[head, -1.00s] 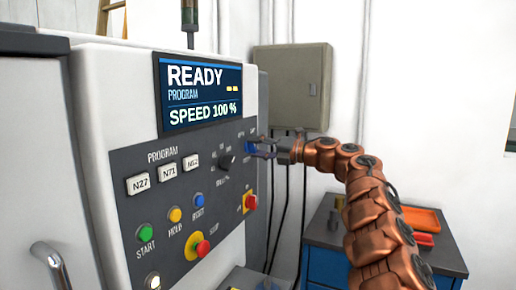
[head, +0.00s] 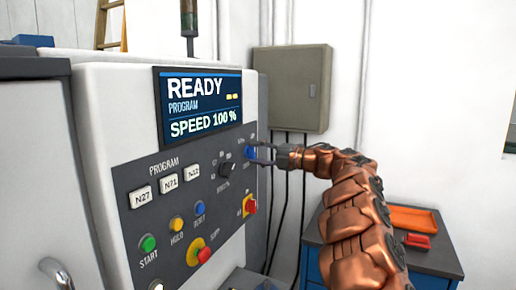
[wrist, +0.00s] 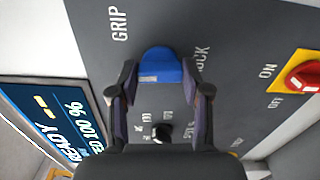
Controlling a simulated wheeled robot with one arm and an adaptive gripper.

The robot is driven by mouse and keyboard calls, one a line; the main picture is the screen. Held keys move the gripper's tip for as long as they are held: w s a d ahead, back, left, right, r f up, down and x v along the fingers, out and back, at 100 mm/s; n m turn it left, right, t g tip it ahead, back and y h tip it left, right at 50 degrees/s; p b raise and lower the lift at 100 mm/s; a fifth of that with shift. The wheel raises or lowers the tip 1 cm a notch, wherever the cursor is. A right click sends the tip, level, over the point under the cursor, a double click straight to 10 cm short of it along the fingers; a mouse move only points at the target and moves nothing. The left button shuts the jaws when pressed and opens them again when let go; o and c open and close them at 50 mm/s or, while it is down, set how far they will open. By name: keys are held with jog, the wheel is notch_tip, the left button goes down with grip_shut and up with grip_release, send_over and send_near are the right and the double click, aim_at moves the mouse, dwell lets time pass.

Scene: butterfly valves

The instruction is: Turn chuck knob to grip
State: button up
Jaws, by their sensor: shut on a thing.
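The blue chuck knob (wrist: 160,62) sits on the dark control panel, between my fingers in the wrist view. The word GRIP (wrist: 118,24) is printed up and left of it, and part of the word CHUCK is on its right. A pale mark shows on the knob's lower edge. The knob also shows at the panel's right edge in the head view (head: 249,152). My gripper (wrist: 160,76) is shut on the knob, one finger on each side. In the head view my gripper (head: 262,155) reaches the panel from the right.
A black selector knob (head: 225,170) and a red-and-yellow switch (head: 249,206) are close by on the panel. The display (head: 198,98) reads READY, SPEED 100 %. A grey wall box (head: 292,88) hangs behind. A cabinet with an orange tray (head: 413,219) stands at right.

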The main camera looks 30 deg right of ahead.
jog(key=m+p, duration=0.7)
jog(key=shift+p, duration=0.3)
dwell(0.4)
jog(key=o, duration=1.2)
jog(key=shift+c, duration=0.2)
jog(key=v, duration=1.2)
